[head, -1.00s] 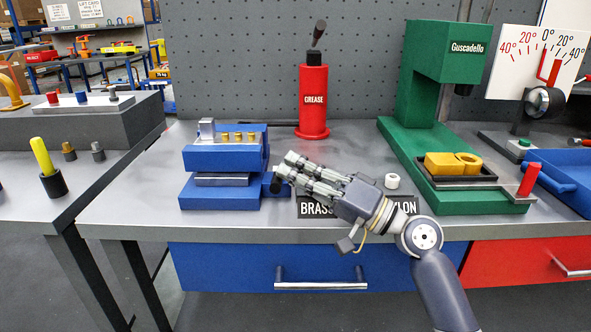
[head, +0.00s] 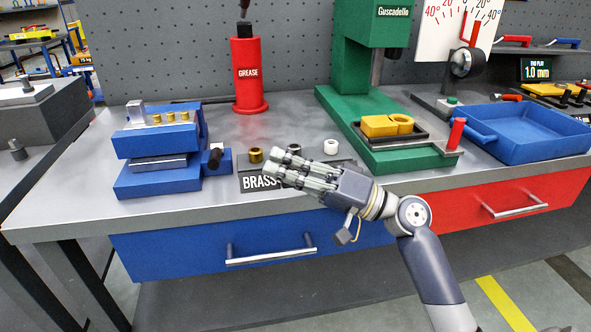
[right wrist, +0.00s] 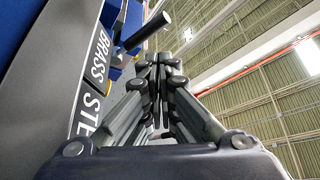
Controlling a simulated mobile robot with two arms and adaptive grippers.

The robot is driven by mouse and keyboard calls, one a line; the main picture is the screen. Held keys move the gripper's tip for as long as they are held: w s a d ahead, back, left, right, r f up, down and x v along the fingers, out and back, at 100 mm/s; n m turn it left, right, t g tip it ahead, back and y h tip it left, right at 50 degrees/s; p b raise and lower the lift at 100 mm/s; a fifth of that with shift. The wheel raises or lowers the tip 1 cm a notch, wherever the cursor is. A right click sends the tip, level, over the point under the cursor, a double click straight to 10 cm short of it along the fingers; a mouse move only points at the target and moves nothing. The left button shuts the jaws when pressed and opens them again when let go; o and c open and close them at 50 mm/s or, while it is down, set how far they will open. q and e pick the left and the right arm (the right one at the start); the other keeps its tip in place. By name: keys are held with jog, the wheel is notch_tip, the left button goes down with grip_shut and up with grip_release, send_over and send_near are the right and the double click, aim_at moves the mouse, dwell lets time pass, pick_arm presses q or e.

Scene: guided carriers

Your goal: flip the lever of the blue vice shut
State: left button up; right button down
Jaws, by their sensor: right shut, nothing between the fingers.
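The blue vice (head: 158,178) stands at the left of the grey workbench, with several brass pieces on top. Its lever, with a black handle (head: 215,158), is on the vice's right side and sticks out toward me. In the right wrist view the black lever handle (right wrist: 149,32) shows beyond the fingers on a blue mount. My right gripper (head: 276,162) is shut and empty. Its fingertips point left toward the lever, with a gap between, and are in front of the brass bin row. My left gripper is out of view.
A labelled rack (head: 252,182) with a brass bush (head: 256,155) lies under and behind my fingers. The red grease bottle (head: 248,78) stands behind. A green press (head: 365,95) and blue tray (head: 530,135) are to the right.

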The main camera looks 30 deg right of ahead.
jog(key=shift+v, duration=1.35)
